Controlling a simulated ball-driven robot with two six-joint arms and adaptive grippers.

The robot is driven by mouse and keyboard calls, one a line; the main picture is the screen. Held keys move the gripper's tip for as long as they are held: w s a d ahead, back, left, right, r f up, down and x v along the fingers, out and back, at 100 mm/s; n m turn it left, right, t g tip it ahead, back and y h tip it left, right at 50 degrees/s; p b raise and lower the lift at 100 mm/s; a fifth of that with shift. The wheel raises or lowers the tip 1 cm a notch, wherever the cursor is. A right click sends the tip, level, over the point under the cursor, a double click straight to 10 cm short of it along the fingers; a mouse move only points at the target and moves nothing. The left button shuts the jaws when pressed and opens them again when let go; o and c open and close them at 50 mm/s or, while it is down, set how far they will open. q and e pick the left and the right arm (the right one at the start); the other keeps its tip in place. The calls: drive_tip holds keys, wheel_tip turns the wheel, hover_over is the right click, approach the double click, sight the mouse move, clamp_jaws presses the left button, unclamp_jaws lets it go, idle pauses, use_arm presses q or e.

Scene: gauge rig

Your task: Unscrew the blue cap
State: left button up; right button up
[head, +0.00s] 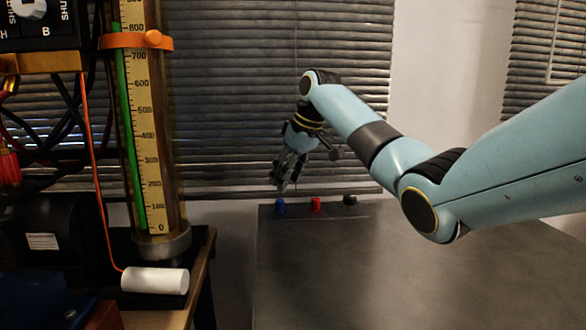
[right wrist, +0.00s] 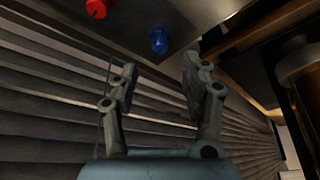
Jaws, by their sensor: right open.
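The blue cap (head: 280,206) stands at the far left corner of the grey table in the head view. It also shows in the right wrist view (right wrist: 158,40), near the top and beyond the fingertips. My right gripper (head: 287,183) is above the blue cap and apart from it. In the right wrist view its two fingers (right wrist: 158,82) are spread with nothing between them. My left gripper is not in view.
A red cap (head: 316,204) and a dark cap (head: 350,200) stand in a row right of the blue cap on the grey table (head: 400,270). A gauge column (head: 146,130) and a white cylinder (head: 155,280) are on the left bench. The table's front is clear.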

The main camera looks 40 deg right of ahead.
sight(280, 200)
drive_tip(key=b+x, duration=0.1)
drive_tip(key=x, duration=0.5)
drive_tip(key=shift+w+f, duration=0.15)
drive_tip(key=shift+f, duration=0.2)
clamp_jaws()
